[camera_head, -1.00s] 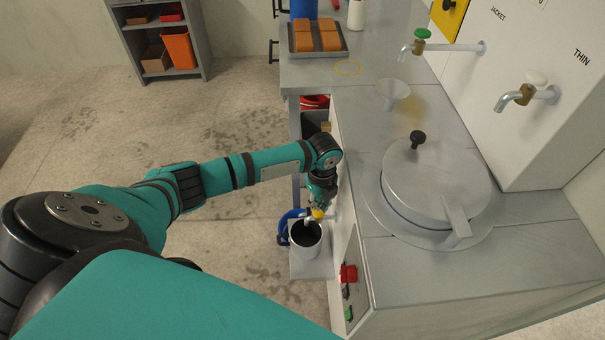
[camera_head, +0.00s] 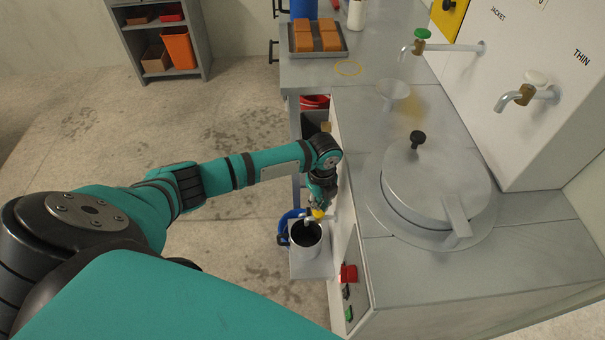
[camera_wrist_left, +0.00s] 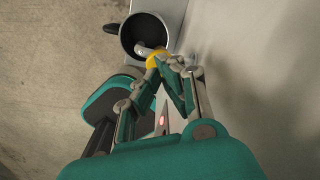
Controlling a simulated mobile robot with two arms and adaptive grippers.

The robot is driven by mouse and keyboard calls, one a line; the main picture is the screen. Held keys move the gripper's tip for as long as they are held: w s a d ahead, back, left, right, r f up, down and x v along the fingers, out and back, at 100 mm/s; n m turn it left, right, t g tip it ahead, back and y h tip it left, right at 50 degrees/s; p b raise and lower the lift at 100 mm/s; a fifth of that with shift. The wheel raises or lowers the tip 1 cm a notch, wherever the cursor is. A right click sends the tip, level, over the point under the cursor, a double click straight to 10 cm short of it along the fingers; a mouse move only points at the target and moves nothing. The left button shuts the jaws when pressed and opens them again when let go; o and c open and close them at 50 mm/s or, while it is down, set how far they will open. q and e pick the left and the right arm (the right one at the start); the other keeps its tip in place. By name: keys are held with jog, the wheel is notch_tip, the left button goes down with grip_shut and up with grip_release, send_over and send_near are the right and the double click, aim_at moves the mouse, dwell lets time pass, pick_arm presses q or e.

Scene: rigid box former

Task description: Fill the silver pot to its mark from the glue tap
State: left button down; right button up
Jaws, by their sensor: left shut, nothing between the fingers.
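The silver pot (camera_head: 307,242) stands on a small shelf on the machine's side, its dark open mouth up. It also shows in the left wrist view (camera_wrist_left: 143,33). The glue tap, with a yellow handle (camera_head: 318,213), juts out above the pot; its handle (camera_wrist_left: 156,61) and pale spout show over the pot mouth in the wrist view. My left gripper (camera_wrist_left: 165,63) is shut with its fingertips at the yellow handle, nothing between them. The pot's inside is dark, so I cannot make out a mark or a glue level. My right gripper is not in view.
A lidded round vessel (camera_head: 436,186) is set in the steel worktop (camera_head: 400,285). A red button (camera_head: 348,273) is on the machine's front. Taps with a green handle (camera_head: 422,34) and a white handle (camera_head: 537,78) are on the wall cabinet. The floor at left is open.

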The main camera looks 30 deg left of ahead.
pick_arm(q)
jog(key=shift+f, duration=0.2)
dwell(0.3)
jog(key=shift+f+b, duration=0.85)
jog(key=shift+f, duration=0.45)
dwell(0.4)
dwell(5.8)
